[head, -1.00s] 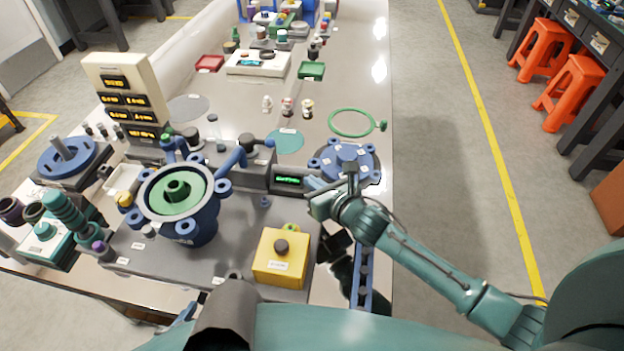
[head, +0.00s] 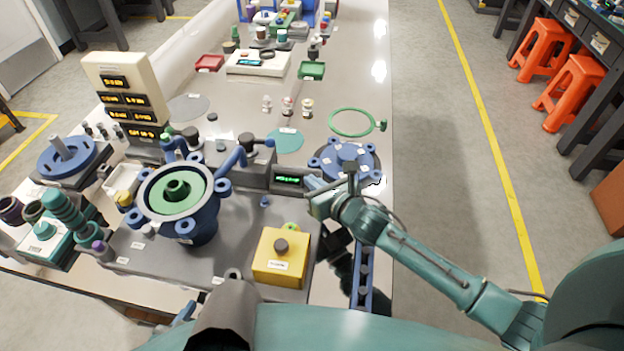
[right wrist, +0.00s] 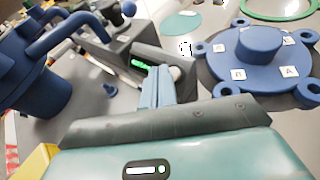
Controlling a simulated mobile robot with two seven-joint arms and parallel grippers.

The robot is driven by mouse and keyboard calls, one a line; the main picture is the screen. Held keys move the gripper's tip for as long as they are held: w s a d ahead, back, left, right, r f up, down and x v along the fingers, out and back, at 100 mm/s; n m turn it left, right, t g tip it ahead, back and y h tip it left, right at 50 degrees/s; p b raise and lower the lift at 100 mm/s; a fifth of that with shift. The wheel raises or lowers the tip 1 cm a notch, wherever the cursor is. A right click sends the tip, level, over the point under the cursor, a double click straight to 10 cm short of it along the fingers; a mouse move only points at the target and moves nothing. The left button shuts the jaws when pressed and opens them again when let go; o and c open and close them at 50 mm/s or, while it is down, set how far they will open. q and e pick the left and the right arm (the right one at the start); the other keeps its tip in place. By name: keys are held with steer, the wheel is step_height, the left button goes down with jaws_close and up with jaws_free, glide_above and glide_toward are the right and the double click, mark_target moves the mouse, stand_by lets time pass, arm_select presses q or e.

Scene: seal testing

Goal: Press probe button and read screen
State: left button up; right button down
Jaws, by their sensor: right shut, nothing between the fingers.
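The small screen (head: 289,180) with lit green characters is on the front of the dark grey probe block (head: 238,168); its characters are too small to read. It also shows in the right wrist view (right wrist: 143,64). A short round piece (right wrist: 175,73), possibly the probe button, sits just right of the screen there. My right gripper (head: 312,184) is shut and empty at the screen's right end. Its pale blue fingers (right wrist: 157,78) point at that area; I cannot tell whether they touch it. Part of what seems my left gripper (head: 180,313) shows at the bottom left, its jaws unclear.
A blue flanged vessel with a green top (head: 178,190) stands left of the block. A yellow box with a dark button (head: 280,258) is in front. A blue flange disc (head: 347,160) lies right of the gripper. A display tower (head: 127,100) stands at the left. The right aisle is clear.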

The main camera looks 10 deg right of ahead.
arm_select(q)
steer(key=shift+f, duration=0.25)
arm_select(e)
steer(key=shift+w+d+f, duration=0.15)
steer(key=shift+w+f, duration=0.2)
steer(key=shift+f, duration=0.05)
stand_by(0.4)
stand_by(0.4)
steer(key=shift+s+r+p, duration=0.35)
steer(key=shift+r+p, duration=0.15)
steer(key=shift+r, duration=0.05)
arm_select(q)
steer(key=shift+r, duration=0.75)
arm_select(e)
steer(key=shift+s+a, duration=0.15)
steer(key=shift+a, duration=0.05)
steer(key=shift+r, duration=0.1)
arm_select(q)
step_height(320, 180, up, 4)
steer(key=p, duration=0.4)
steer(key=shift+r+p, duration=0.25)
steer(key=shift+p, duration=0.05)
arm_select(e)
steer(key=s+r, duration=0.1)
steer(key=r, duration=0.1)
steer(key=s+a+r, duration=0.1)
steer(key=s, duration=0.1)
steer(key=shift+a+r, duration=0.15)
steer(key=shift+r, duration=0.2)
